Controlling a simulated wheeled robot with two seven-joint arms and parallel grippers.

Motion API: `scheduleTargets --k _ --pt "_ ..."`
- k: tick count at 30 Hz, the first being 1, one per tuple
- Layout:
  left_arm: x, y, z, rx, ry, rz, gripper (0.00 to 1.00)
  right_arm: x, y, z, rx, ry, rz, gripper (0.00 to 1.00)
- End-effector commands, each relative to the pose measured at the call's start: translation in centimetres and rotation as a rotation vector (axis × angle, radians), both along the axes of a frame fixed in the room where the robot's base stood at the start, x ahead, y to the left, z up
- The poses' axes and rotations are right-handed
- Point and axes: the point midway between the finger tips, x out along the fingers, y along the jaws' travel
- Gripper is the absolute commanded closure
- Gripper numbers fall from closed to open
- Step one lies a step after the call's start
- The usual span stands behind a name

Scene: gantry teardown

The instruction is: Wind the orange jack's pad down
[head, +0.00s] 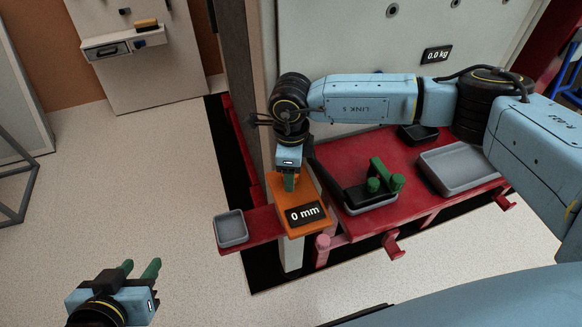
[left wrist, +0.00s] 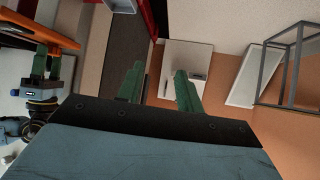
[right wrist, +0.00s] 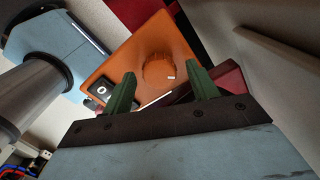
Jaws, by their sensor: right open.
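The orange jack (head: 309,222) is a flat orange block with a black display reading "0 mm", fixed beside the tall upright. In the right wrist view its orange top (right wrist: 118,66) carries a round ribbed orange knob (right wrist: 158,69). My right gripper (head: 289,184) is over the jack, pointing down. Its fingers (right wrist: 163,85) are apart, with the knob showing between them; I cannot tell whether they touch it. I cannot make out the pad. My left gripper (head: 141,266) is open and empty above the floor, away from the jack; its fingers (left wrist: 159,80) show apart.
A small grey bin (head: 231,228) sits left of the jack. A wall shelf (head: 120,44) stands behind. The left floor is clear.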

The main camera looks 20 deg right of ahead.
Motion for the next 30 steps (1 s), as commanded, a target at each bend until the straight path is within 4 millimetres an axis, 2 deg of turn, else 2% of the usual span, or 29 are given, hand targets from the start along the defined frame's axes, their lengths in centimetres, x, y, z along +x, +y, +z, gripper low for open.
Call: scheduleTargets --k 7,11,17,25,26,30 --pt "-0.1 0.0 0.0 0.002 0.008 0.000 0.64 0.0 0.0 0.3 0.001 0.000 0.000 0.41" --pt "-1.3 0.7 -1.0 0.025 0.098 0.011 0.64 0.0 0.0 1.4 0.001 0.000 0.001 0.41" --pt "-4.2 2.0 -2.9 0.072 0.293 0.029 0.64 0.0 0.0 4.0 0.001 -0.001 0.000 0.41" --pt "-9.4 4.1 -4.8 0.139 0.591 0.059 0.64 0.0 0.0 8.3 0.001 -0.003 0.000 0.41" --pt "-9.8 4.2 -5.1 0.145 0.615 0.060 0.64 0.0 0.0 8.9 0.000 -0.002 0.000 0.41" --pt "-9.0 4.5 -7.1 0.156 0.614 0.060 0.64 0.0 0.0 11.2 0.001 -0.001 0.000 0.41"
